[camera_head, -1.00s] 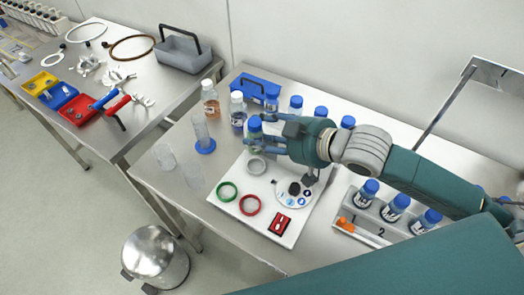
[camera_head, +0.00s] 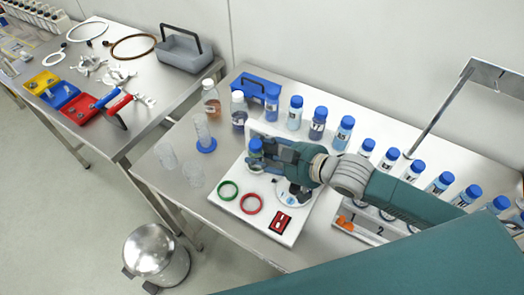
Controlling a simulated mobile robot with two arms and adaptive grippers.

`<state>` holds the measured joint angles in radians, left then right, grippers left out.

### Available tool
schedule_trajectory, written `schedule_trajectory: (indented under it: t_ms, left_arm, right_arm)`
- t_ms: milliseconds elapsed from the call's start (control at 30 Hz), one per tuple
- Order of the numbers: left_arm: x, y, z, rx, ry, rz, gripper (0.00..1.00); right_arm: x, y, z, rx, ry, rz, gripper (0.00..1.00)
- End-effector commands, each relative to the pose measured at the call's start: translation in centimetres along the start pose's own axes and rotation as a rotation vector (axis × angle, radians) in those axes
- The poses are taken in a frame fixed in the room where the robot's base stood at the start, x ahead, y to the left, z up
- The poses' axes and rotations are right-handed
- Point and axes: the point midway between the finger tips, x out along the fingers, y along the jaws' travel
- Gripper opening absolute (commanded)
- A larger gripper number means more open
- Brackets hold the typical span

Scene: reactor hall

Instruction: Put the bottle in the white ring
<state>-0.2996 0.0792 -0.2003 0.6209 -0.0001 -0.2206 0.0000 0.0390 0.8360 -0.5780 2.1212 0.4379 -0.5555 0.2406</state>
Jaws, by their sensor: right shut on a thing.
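The bottle (camera_head: 256,149) has a blue cap and shows on the white board (camera_head: 287,234). My right gripper (camera_head: 261,155) is shut on it, its fingers around the bottle's sides. The bottle looks upright. The white ring at the board's back left is covered by the bottle and the fingers, so I cannot tell whether the bottle's base is inside it or just above it. A green ring (camera_head: 228,190) and a red ring (camera_head: 251,204) lie in front on the board. My left gripper is out of view.
Blue-capped bottles (camera_head: 295,113) stand in a row behind the board. Clear cups (camera_head: 193,174) and a cylinder on a blue base (camera_head: 206,146) stand left. A red-and-black block (camera_head: 281,222) lies on the board. A rack (camera_head: 358,229) is at right.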

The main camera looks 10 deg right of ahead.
Motion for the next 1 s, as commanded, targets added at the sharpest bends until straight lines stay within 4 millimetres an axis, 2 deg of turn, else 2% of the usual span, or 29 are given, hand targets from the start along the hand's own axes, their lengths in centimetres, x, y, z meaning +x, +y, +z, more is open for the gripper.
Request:
schedule_trajectory:
  t_ms: [33, 67, 467, 567, 800, 1000]
  left_arm:
    - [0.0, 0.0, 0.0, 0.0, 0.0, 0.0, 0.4]
    - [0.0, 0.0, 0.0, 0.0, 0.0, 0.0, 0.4]
    - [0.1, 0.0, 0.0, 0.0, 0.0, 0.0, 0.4]
    - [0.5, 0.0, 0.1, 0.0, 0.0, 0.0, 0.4]
    - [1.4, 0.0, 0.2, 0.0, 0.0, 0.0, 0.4]
    - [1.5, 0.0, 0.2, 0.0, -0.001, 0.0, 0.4]
  right_arm:
    - [0.1, 0.0, 0.1, 0.001, -0.001, 0.0, 0.47]
    - [0.0, 0.0, 0.1, 0.0, -0.001, 0.0, 0.52]
    - [-0.5, 0.1, -0.1, 0.0, -0.003, 0.001, 0.52]
    - [-1.9, 0.1, 0.1, -0.001, -0.005, 0.001, 0.52]
    - [-6.9, 0.0, 0.3, -0.001, -0.009, 0.0, 0.52]
    - [-9.7, -0.1, 0.0, 0.0, -0.006, -0.001, 0.52]
